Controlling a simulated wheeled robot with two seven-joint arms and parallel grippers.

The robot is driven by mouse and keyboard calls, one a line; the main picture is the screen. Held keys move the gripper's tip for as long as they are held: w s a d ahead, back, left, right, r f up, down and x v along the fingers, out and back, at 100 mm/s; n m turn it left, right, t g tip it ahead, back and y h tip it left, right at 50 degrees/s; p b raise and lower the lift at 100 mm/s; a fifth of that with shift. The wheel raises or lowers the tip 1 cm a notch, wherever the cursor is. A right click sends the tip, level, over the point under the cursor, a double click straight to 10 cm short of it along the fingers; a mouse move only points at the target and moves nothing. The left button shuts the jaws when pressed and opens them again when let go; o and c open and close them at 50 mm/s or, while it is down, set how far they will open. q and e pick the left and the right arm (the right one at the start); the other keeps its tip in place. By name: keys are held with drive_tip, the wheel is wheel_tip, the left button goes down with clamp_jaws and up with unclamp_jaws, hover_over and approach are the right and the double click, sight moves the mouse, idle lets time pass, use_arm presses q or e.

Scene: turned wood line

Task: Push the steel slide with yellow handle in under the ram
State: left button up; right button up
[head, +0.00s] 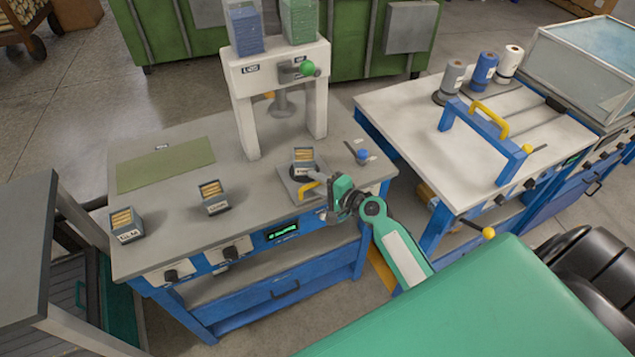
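The steel slide (287,187) lies on the grey bench top in front of the white press frame (243,109). Its yellow handle (309,189) is at its front edge. A small grey box of wooden pieces (303,160) stands on the slide. The ram (282,104) hangs inside the press frame, behind the slide and raised above the bench. My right gripper (320,181) is right at the yellow handle, coming from the right. Its fingers are too small to tell if they touch the handle or are closed. My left gripper is not in view.
Two more boxes of wooden pieces stand at left, one in the middle (211,197) and one at the bench corner (124,225). A green mat (166,164) lies behind them. A small blue-topped item (362,155) is right of the slide. A second bench (400,110) stands at right.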

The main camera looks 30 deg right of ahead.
clamp_jaws()
drive_tip(key=shift+w, duration=0.1)
drive_tip(key=w+b, duration=0.2)
drive_tip(key=w, duration=0.3)
drive_tip(key=w+b, duration=0.1)
drive_tip(key=w, duration=0.3)
drive_tip(key=w+b, duration=0.2)
drive_tip(key=w, duration=0.3)
drive_tip(key=shift+w+d+f+b, duration=0.1)
drive_tip(key=shift+w+d+b, duration=0.15)
drive_tip(key=shift+w+b, duration=0.1)
drive_tip(key=shift+w, duration=0.4)
drive_tip(key=shift+r, duration=0.2)
